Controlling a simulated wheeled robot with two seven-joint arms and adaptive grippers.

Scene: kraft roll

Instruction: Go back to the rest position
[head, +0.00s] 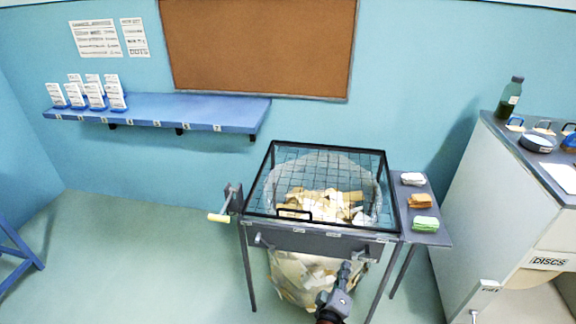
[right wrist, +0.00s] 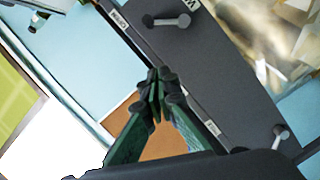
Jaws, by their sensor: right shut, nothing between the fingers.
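My right gripper (head: 341,283) shows at the bottom of the head view, in front of the dark framed stand (head: 325,243). In the right wrist view the fingers of my right gripper (right wrist: 157,82) are together and hold nothing. Behind them lies the stand's dark front panel (right wrist: 225,75) with its grey handles. I cannot tell whether the fingers touch the panel. My left gripper is not in view.
The stand has a wire mesh lid (head: 330,165) over a clear bag of kraft paper scraps (head: 325,203). A side shelf (head: 425,236) holds folded cloths. A white cabinet (head: 470,200) stands right. A blue wall shelf (head: 190,112) hangs left.

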